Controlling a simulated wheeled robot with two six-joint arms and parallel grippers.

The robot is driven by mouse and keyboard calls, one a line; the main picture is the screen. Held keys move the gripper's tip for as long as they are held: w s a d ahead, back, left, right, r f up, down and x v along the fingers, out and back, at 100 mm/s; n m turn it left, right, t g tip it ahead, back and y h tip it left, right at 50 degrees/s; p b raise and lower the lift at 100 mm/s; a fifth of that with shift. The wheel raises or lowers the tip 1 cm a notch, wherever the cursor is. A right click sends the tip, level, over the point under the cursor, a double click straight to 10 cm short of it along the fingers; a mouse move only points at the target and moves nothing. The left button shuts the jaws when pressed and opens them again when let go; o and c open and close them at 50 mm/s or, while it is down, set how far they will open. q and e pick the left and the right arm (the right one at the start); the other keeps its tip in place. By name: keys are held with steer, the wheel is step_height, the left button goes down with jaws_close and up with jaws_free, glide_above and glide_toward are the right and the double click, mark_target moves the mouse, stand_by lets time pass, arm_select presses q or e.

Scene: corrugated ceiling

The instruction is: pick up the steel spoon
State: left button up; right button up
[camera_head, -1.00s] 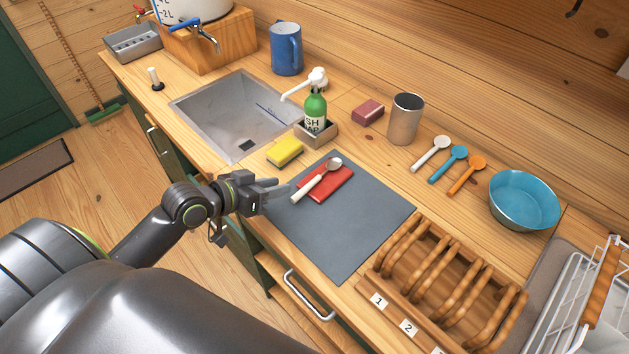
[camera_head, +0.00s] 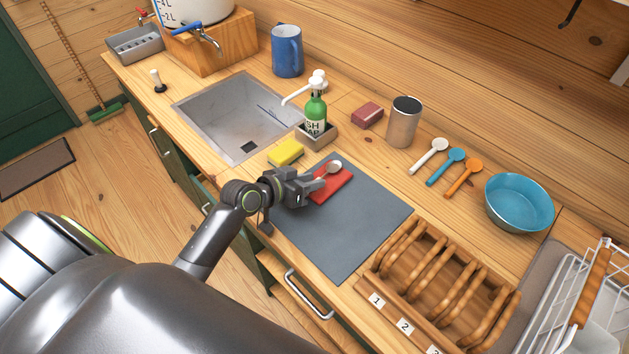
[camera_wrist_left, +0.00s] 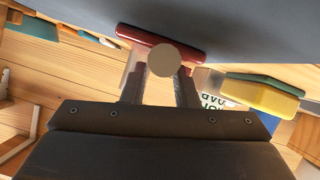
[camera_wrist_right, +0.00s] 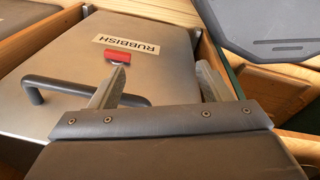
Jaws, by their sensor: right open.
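My right gripper (camera_wrist_right: 160,82) is open and empty, facing a steel panel marked RUBBISH (camera_wrist_right: 128,44).
White, blue and orange spoons (camera_head: 456,166) lie farther right. A wooden rack (camera_head: 392,243) borders the mat. The mat's middle is clear.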

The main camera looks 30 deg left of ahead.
arm_select(q)
steer(key=shift+f, duration=0.15)
steer(key=shift+c, duration=0.2)
steer(key=shift+f, duration=0.1)
jaws_close()
